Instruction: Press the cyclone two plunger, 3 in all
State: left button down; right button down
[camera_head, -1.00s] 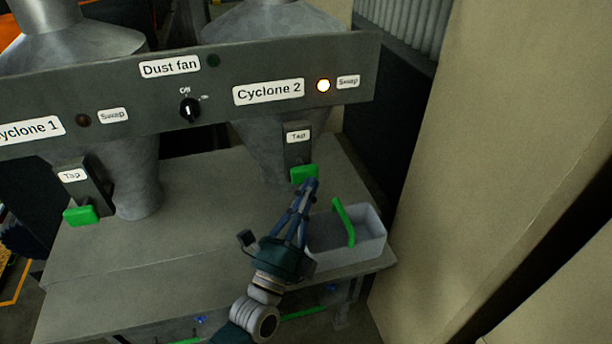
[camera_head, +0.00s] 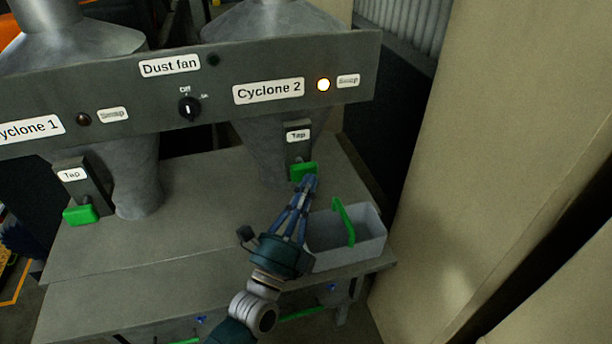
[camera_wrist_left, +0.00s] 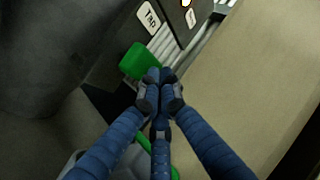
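The cyclone two plunger is a green block (camera_head: 303,172) at the foot of the dark box labelled "Tap" (camera_head: 298,146), under the Cyclone 2 label. My left gripper (camera_head: 310,181) has its tips at the plunger's lower front edge; I cannot tell if they touch it. In the left wrist view the green plunger (camera_wrist_left: 140,61) is just beyond the fingertips (camera_wrist_left: 160,78). The blue fingers are drawn together with nothing between them. My right gripper is not in view.
A grey bin (camera_head: 368,237) with a green handle stands right of my left gripper on the bench (camera_head: 160,240). A second green plunger (camera_head: 80,215) is under Cyclone 1. A beige wall (camera_head: 490,170) bounds the right. The Cyclone 2 lamp (camera_head: 323,85) is lit.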

pick_arm(q)
jog(key=shift+w+a+r, duration=0.1)
jog(key=shift+w+a, duration=0.15)
jog(key=shift+w, duration=0.4)
dwell(0.5)
jog(key=shift+s, duration=0.1)
jog(key=shift+s+d, duration=0.15)
jog(key=shift+s, duration=0.25)
jog(key=shift+s+d+p, duration=0.2)
jog(key=shift+s+p, duration=0.15)
jog(key=shift+s, duration=0.15)
jog(key=shift+s+d+p, duration=0.15)
jog(key=shift+s+p, duration=0.2)
jog(key=shift+s, duration=0.1)
jog(key=s, duration=0.1)
jog(key=s+d+p, duration=0.1)
jog(key=s, duration=0.1)
jog(key=s+p, duration=0.1)
jog(key=shift+s+d, duration=0.25)
jog(key=shift+s, duration=0.15)
dwell(0.4)
